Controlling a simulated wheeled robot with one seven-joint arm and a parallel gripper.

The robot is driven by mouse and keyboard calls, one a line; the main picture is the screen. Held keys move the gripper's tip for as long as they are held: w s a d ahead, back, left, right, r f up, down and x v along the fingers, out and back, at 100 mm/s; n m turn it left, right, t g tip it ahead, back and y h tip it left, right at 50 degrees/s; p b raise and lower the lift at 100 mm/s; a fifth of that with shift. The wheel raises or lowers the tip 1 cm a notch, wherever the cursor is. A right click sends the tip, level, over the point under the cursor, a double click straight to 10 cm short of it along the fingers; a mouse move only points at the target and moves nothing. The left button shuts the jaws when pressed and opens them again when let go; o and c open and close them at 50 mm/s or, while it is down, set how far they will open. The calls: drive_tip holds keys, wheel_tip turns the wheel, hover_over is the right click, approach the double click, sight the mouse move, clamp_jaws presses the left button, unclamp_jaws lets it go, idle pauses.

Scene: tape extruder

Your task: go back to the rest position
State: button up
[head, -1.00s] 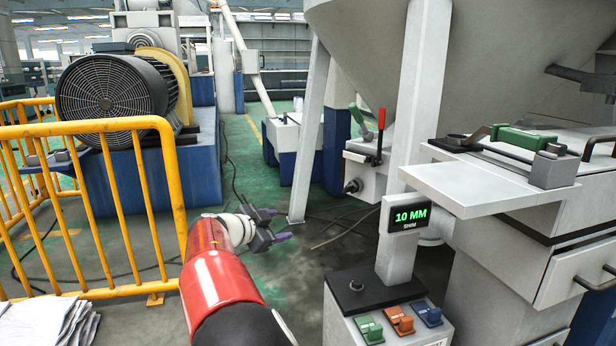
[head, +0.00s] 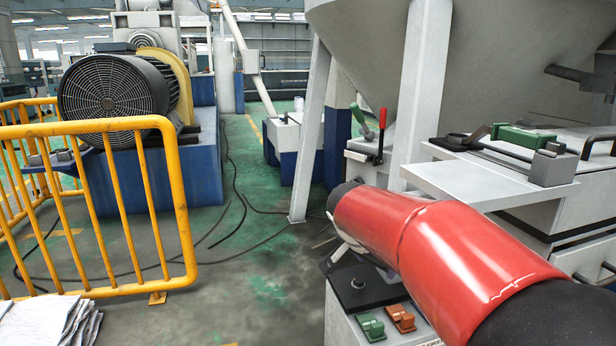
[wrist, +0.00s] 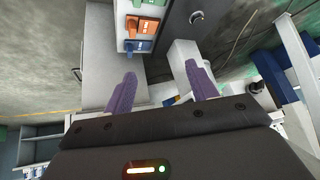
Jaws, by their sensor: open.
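My gripper (wrist: 160,85) is open and empty in the wrist view, its two purple fingers apart. In the head view my red arm crosses the lower right, and the gripper's fingers are hidden behind it. A small pedestal (head: 345,322) stands below the arm. Its green block (head: 370,327) and orange block (head: 401,318) show in the head view. In the wrist view the green, orange (wrist: 143,25) and blue (wrist: 138,46) blocks sit in a row beyond the fingers, apart from them.
A yellow railing (head: 180,205) stands at the left, before a large black fan motor (head: 110,88). A grey machine with a hopper (head: 480,60) fills the right, with a green-handled clamp (head: 522,137) on it. Cables lie on the floor (head: 235,285), which is open in the middle.

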drive_tip(key=s+d+f+n+y, duration=0.15)
drive_tip(key=s+n, duration=0.35)
drive_tip(key=s, duration=0.9)
drive_tip(key=s+f+n+y, duration=0.2)
drive_tip(key=s+n+y, duration=0.15)
drive_tip(key=s, duration=1.05)
wheel_tip(320, 180, up, 13)
drive_tip(key=p, duration=1.3)
drive_tip(key=shift+w+n+h+p, duration=0.35)
drive_tip(key=shift+w+h, duration=0.05)
drive_tip(key=shift+w, duration=0.05)
drive_tip(key=shift+d+r, duration=0.1)
